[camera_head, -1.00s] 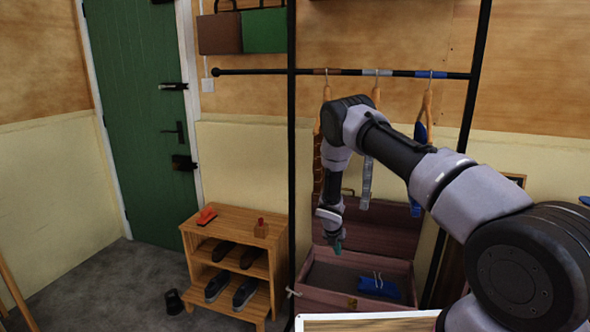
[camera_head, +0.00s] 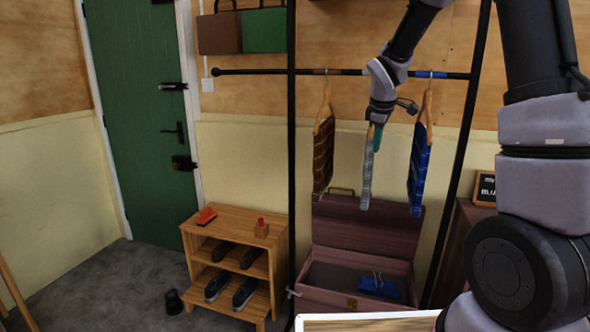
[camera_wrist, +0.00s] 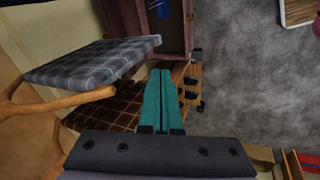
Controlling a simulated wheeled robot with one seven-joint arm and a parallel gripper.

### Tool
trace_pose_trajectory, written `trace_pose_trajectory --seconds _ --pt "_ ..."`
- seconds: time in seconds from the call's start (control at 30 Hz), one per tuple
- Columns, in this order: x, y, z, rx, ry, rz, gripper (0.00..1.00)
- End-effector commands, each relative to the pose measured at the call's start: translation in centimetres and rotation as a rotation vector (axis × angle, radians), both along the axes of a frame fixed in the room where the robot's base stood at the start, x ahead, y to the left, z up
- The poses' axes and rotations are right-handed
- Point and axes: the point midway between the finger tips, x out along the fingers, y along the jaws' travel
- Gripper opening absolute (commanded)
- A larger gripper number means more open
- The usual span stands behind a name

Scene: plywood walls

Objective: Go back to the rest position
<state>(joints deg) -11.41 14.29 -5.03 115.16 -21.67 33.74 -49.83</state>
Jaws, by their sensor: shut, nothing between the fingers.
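My gripper (camera_head: 377,137) is raised in front of the clothes rail, close to the grey hanging garment (camera_head: 366,178); I cannot tell whether it touches it. In the wrist view its teal fingers (camera_wrist: 161,100) are together with nothing between them. The grey checked garment also shows in the wrist view (camera_wrist: 85,62), left of the fingers, on a wooden hanger. My arm rises at the right of the head view, bent over the top edge.
A brown garment (camera_head: 323,155) and a blue garment (camera_head: 418,165) hang on the black rail (camera_head: 260,72). Below stands an open trunk (camera_head: 330,299) with a blue folded item (camera_head: 379,288). A wooden shoe rack (camera_head: 232,222) stands left. Grey floor (camera_head: 105,280) lies clear near the green door.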

Motion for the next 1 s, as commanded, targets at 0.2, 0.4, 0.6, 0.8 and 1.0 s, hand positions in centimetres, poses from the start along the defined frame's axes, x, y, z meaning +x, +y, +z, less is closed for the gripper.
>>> trace_pose_trajectory --seconds 0.2,0.4,0.6,0.8,1.0 --pt "-8.4 -1.4 8.1 0.243 -0.076 -0.369 0.00" --pt "-16.8 -1.7 12.6 0.475 -0.117 -0.680 0.00" --pt "-24.6 -1.1 14.5 0.702 -0.132 -0.953 0.00" --pt "-29.3 -0.3 14.7 0.849 -0.125 -1.119 0.00" --pt "-30.5 -0.1 14.6 0.891 -0.119 -1.168 0.00"
